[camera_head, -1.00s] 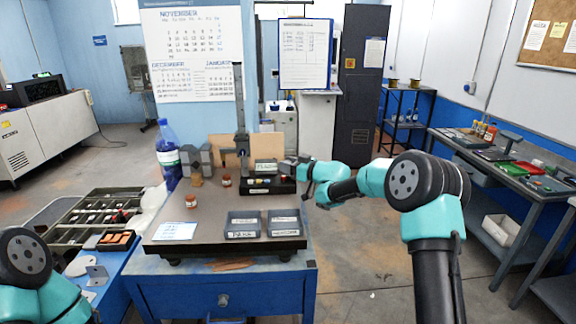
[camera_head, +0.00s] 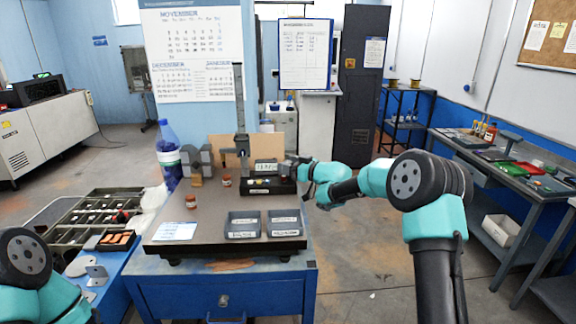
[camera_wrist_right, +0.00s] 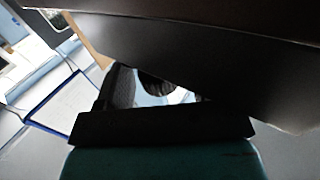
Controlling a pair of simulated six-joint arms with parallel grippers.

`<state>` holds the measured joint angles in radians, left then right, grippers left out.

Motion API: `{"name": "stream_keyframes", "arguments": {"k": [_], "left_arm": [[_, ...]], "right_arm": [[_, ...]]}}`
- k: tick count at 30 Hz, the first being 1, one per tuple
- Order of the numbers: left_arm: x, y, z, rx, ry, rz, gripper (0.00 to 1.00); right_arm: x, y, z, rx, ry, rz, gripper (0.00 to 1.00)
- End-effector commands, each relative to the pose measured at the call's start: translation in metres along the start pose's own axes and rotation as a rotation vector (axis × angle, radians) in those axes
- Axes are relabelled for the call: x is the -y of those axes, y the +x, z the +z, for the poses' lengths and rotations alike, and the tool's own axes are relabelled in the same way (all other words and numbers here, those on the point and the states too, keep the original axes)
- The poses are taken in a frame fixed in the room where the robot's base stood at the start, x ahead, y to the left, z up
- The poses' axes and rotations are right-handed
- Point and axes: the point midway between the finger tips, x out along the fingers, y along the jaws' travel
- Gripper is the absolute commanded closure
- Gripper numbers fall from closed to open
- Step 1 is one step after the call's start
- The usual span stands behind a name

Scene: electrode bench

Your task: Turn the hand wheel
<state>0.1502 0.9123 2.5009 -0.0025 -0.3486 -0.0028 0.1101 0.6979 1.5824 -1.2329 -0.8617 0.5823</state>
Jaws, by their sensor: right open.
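No hand wheel can be made out clearly. A black box (camera_head: 258,187) with small coloured parts on top stands at the back right of the bench plate (camera_head: 205,215). My right gripper (camera_head: 288,167) is at the box's right end, small and dark, with its jaws hard to see. In the right wrist view one dark finger (camera_wrist_right: 118,88) shows. A dark rounded shape (camera_wrist_right: 156,84) is right of it, and I cannot tell whether it is a wheel or the other finger. A large dark surface fills the top there. My left gripper is out of view.
A tall post stand (camera_head: 240,120) rises behind the box. A blue bottle (camera_head: 168,150) stands at the back left.

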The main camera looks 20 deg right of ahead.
Motion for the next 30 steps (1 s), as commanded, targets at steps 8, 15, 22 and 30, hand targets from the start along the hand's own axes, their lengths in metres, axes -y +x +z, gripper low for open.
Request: {"name": "stream_keyframes", "arguments": {"k": [8,15,22,30], "left_arm": [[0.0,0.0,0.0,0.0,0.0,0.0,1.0],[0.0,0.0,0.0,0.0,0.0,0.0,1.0],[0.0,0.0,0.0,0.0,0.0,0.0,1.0],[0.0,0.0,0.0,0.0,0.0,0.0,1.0]], "right_arm": [[-0.001,-0.037,-0.001,0.0,0.001,0.003,0.39],[-0.001,-0.084,-0.001,0.0,0.0,0.003,0.39],[-0.001,-0.128,0.0,0.0,0.0,0.003,0.39],[0.0,-0.165,-0.001,0.0,-0.001,0.002,0.39]]}}
